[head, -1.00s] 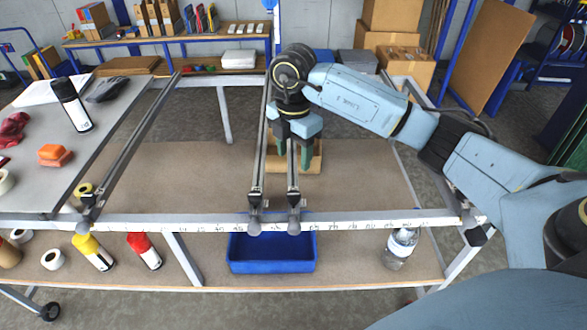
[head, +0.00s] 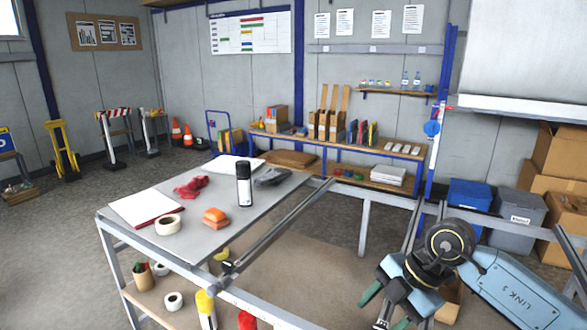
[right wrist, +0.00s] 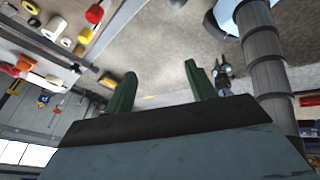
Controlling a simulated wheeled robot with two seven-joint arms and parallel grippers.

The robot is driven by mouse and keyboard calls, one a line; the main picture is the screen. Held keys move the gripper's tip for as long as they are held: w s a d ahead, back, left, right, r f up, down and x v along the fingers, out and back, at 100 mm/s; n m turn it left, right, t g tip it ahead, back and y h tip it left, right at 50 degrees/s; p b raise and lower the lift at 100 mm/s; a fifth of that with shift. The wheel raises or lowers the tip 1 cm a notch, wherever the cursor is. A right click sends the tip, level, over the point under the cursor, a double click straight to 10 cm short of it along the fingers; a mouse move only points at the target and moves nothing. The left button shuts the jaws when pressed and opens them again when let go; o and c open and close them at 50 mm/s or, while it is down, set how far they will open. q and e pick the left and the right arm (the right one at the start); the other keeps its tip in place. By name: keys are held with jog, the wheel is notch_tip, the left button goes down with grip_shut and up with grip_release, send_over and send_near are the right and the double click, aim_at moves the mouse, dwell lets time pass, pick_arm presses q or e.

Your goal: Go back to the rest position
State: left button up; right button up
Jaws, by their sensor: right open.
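My right gripper (head: 383,309) is at the lower right of the head view, over the metal frame's right part. Its green fingers point down and to the left. In the right wrist view my right gripper (right wrist: 160,84) shows two green fingers spread well apart, with nothing between them.
A blue bin (head: 470,196) and cardboard boxes (head: 560,152) stand at right. Open floor (head: 60,260) lies at left.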

jog(key=s+a+r+n+y, duration=0.25)
jog(key=a+y, duration=0.35)
jog(key=a, duration=0.4)
jog(key=s+a+r+m+t+y, duration=0.1)
jog(key=a+r+m+t+y, duration=0.3)
jog(key=r+y, duration=0.4)
jog(key=w+d+f+m+t+h, duration=0.1)
jog(key=w+d+m+t+h, duration=0.2)
jog(key=d+m+t+h, duration=1.15)
jog(key=s+d+f+m+g+h, duration=0.3)
jog(key=f+m+h, duration=0.25)
jog(key=f, duration=0.25)
jog(key=s+f+g, duration=0.6)
jog(key=s+f, duration=0.2)
jog(key=s, duration=0.3)
jog(key=s+f+g, duration=0.7)
jog(key=s+f, duration=0.1)
jog(key=s, duration=0.3)
notch_tip(320, 180, down, 30)
jog(key=s+b, duration=0.2)
jog(key=b, duration=0.2)
jog(key=s+d+f+g+b, duration=0.1)
jog(key=s+d+f, duration=0.1)
jog(key=s+f, duration=0.6)
jog(key=s+d+f+g+b, duration=0.1)
jog(key=s+f+b, duration=0.1)
jog(key=s+f, duration=0.6)
jog(key=shift+d+f+b, duration=0.3)
jog(key=shift+d+f, duration=0.1)
jog(key=shift+f, duration=0.05)
